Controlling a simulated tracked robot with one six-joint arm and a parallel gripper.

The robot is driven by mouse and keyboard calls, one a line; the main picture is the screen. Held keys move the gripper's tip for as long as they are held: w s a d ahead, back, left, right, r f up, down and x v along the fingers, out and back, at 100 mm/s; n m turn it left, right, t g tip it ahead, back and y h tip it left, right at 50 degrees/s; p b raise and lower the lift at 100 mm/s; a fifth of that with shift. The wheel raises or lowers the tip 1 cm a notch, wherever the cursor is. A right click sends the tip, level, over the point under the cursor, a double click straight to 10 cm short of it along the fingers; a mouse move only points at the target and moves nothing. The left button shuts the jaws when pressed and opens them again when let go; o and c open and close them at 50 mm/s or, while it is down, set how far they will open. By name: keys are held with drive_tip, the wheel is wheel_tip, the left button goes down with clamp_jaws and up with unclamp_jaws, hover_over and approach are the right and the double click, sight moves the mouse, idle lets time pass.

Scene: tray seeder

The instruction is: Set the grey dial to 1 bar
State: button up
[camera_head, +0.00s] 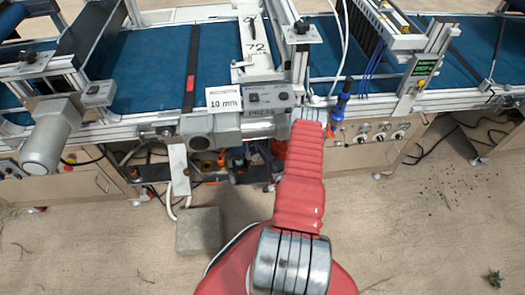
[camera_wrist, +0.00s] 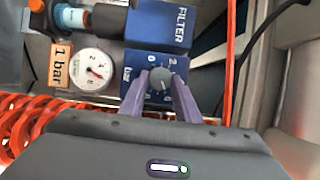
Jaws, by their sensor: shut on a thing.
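The grey dial (camera_wrist: 160,77) is a round knob on the face of a blue regulator block (camera_wrist: 133,62) in the wrist view. Printed numbers surround it, with a 0 and a 2 above and "bar" at its left. My gripper (camera_wrist: 161,84) is shut on the dial, one purple-grey finger on each side. The fingers cover part of the lower scale. A white round gauge (camera_wrist: 95,68) with a red needle sits left of the block. An orange "1 bar" label (camera_wrist: 61,64) is left of the gauge. The head view does not show the dial clearly.
A blue filter housing (camera_wrist: 160,24) is just above the regulator. A coiled orange hose (camera_wrist: 30,118) lies at the left, and a red line (camera_wrist: 230,60) runs at the right. The head view shows the seeder's blue belt (camera_head: 145,65) and a grey block (camera_head: 199,230) on the floor.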

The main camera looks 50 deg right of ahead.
drive_tip(key=shift+a+f, duration=0.15)
idle(0.8)
drive_tip(key=shift+n, duration=0.4)
drive_tip(key=shift+w+a+n+g+h, duration=0.2)
drive_tip(key=shift+n+g+h, duration=1.3)
drive_tip(key=shift+n, duration=2)
drive_tip(key=shift+w+a+n+g+h, duration=0.25)
drive_tip(key=shift+n+g+h, duration=1.25)
drive_tip(key=shift+n, duration=2)
drive_tip(key=shift+w+a+n+g+h, duration=0.1)
drive_tip(key=shift+a+n+g+h, duration=0.2)
drive_tip(key=shift+n+g+h, duration=2.2)
drive_tip(key=n+t+y, duration=0.1)
drive_tip(key=n+y, duration=0.1)
drive_tip(key=shift+t+y, duration=0.3)
